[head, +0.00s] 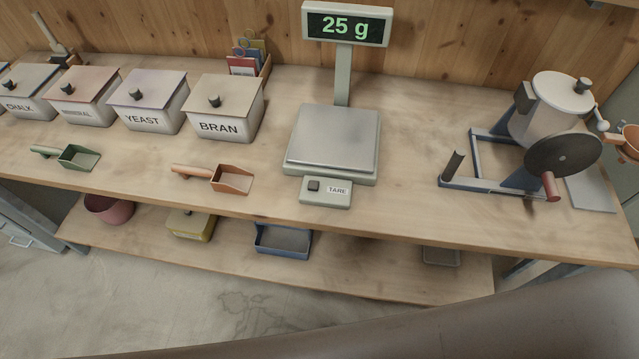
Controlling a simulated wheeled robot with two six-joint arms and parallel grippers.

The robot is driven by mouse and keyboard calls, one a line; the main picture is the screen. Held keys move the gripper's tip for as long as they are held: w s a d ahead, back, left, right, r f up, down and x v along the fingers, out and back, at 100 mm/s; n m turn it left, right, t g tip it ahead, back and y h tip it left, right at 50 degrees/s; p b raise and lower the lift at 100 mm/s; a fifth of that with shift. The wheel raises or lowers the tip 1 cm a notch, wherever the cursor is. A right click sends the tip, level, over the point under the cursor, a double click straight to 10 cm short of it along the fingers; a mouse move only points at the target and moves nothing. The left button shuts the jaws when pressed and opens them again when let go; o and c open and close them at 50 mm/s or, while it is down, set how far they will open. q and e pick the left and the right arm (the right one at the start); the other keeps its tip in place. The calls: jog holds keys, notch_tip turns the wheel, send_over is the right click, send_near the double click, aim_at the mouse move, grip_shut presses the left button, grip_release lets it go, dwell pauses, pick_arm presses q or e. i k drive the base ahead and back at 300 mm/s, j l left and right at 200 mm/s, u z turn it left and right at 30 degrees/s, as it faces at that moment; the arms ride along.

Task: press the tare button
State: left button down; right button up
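The tare button (314,186) is a small dark square on the front panel of the scale, left of the white TARE label (338,190). The scale (333,140) stands mid-bench with a bare grey square pan. Its raised display (346,25) reads 25 g in green. Neither of my grippers is in view. Nothing covers the button.
Lidded boxes, BRAN (222,115) nearest, stand left of the scale. An orange scoop (232,179) and a green scoop (79,157) lie in front of them. A crank mixer (552,110) stands right. Bare bench lies between scale and mixer. A lower shelf holds trays.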

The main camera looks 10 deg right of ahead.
aim_at(313, 186)
jog(key=k+l, duration=0.1)
jog(key=l, duration=0.8)
jog(key=k+l, duration=0.15)
jog(key=l, duration=0.3)
jog(key=l+u, duration=0.1)
jog(key=l, duration=0.35)
jog(key=k+l, duration=0.15)
jog(key=l, duration=0.3)
jog(key=k+l, duration=0.1)
jog(key=l, duration=0.3)
